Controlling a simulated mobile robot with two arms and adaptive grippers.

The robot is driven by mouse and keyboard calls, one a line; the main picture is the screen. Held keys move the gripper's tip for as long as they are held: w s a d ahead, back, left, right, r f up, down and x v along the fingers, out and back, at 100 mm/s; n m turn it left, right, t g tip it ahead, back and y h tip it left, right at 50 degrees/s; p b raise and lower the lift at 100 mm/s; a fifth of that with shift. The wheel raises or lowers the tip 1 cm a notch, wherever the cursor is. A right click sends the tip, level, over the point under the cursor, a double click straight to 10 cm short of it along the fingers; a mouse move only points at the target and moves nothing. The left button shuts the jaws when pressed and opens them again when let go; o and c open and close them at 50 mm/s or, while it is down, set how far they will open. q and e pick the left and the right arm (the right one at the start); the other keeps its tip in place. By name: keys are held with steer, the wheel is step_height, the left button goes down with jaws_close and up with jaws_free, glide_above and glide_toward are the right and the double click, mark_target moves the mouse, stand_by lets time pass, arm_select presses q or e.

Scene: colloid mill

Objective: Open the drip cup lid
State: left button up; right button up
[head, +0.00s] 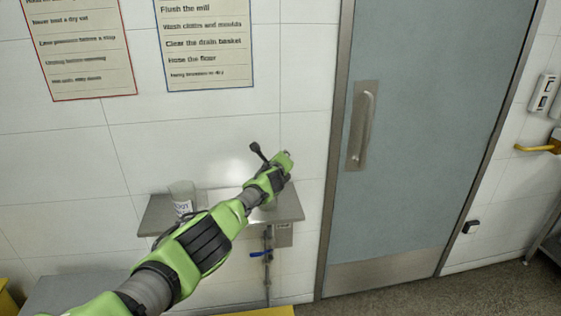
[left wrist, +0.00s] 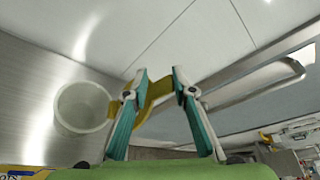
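My left arm reaches from the lower left over a metal wall shelf in the head view, with its gripper (head: 275,170) above the shelf's right part; its fingers are hard to make out there. In the left wrist view the two teal fingers (left wrist: 160,75) stand apart with a clear gap. A curved yellow strip (left wrist: 152,94) crosses behind or between them; I cannot tell whether it touches them or whether it is the drip cup lid. A pale round cup (left wrist: 82,107) stands left of the fingers. No drip cup is clearly identifiable. My right gripper is out of view.
The metal shelf (head: 155,218) carries a labelled clear jar (head: 183,194) at its left. A blue-handled valve (head: 257,254) is below it. A grey door (head: 430,120) with a metal handle (head: 362,125) stands to the right. Two posters hang on the tiled wall.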

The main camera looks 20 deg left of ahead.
arm_select(q)
steer(key=shift+s+a+f, duration=0.2)
steer(key=shift+s+f, duration=0.05)
steer(key=shift+s, duration=0.05)
steer(key=v, duration=1.1)
steer(key=shift+s+d+r, duration=0.15)
steer(key=shift+d+r, duration=0.1)
steer(key=shift+d, duration=0.15)
stand_by(0.4)
